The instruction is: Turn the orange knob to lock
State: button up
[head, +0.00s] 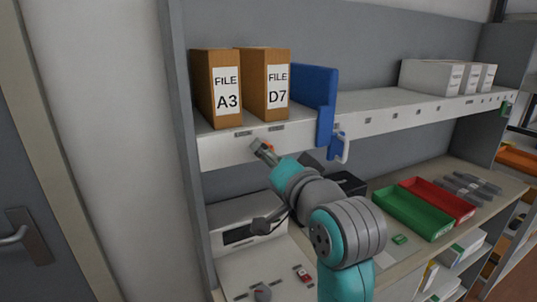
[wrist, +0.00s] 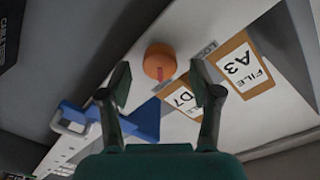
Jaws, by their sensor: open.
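The orange knob (wrist: 159,62) shows in the wrist view as a round piece on the white front edge of the upper shelf. In the head view only a small bit of orange (head: 269,147) shows by my gripper's fingers, and the rest is hidden. My gripper (wrist: 163,83) is open and empty, with one finger to each side of the knob in the wrist view. I cannot tell whether either finger touches it. In the head view my gripper (head: 264,149) points at the shelf edge below file D7. Lettering beside the knob is partly readable in the wrist view.
Files A3 (head: 217,88) and D7 (head: 265,84) stand on the upper shelf (head: 375,121). A blue bracket (head: 325,116) with a handle is right of them. Below are a green tray (head: 411,212), a red tray (head: 437,199) and a white machine (head: 236,226).

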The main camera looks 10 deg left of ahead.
jog(key=shift+w+a, duration=0.4)
jog(key=shift+w, duration=0.2)
jog(key=c, duration=1.1)
jog(key=shift+c, duration=0.2)
